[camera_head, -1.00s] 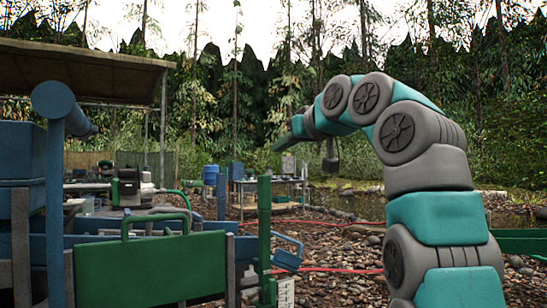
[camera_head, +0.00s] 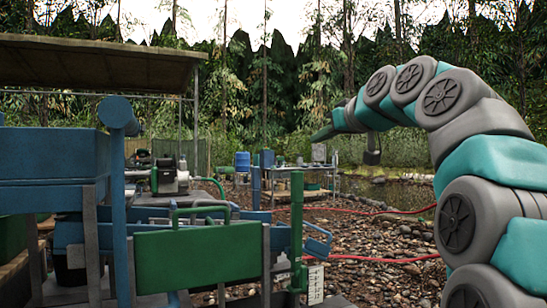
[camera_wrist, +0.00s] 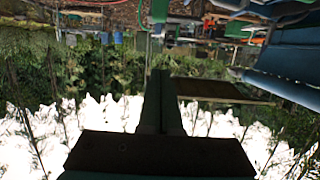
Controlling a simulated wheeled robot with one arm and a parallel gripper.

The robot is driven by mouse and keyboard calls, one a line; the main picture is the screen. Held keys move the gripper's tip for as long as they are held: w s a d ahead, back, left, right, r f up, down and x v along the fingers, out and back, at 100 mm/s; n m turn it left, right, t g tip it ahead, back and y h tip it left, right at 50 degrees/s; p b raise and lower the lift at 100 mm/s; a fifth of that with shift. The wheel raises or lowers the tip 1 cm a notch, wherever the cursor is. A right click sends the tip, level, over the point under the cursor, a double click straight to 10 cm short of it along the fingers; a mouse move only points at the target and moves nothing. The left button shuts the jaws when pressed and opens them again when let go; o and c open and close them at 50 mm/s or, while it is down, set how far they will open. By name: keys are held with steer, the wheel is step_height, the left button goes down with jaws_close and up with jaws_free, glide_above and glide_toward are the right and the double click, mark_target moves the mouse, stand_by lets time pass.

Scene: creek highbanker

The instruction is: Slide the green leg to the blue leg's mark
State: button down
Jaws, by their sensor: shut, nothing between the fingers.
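A green upright leg (camera_head: 297,225) stands at the right end of the highbanker, beside a green panel (camera_head: 200,255). A white strip with dark markings (camera_head: 315,284) is at its lower right; the marks are too small to read. A shorter blue post (camera_head: 256,187) rises behind the frame, and a tall blue post (camera_head: 118,200) with a round top stands at the left. I cannot tell which is the blue leg, and its mark is not legible. My gripper (camera_head: 322,134) is raised beyond and above the green leg, apart from it. In the wrist view its fingers (camera_wrist: 161,98) are together and empty.
A blue hopper (camera_head: 50,155) stands at the left. Red hoses (camera_head: 380,258) cross the gravel at the right. A roofed shelter (camera_head: 95,62) is at the back left.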

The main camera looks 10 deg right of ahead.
steer(key=w+a+f, duration=0.3)
steer(key=w+f, duration=0.3)
steer(key=w, duration=0.3)
steer(key=shift+f, duration=0.25)
stand_by(0.5)
steer(key=shift+w, duration=0.1)
steer(key=shift+d+f+b, duration=0.1)
steer(key=shift+f+b, duration=0.55)
steer(key=shift+b, duration=0.3)
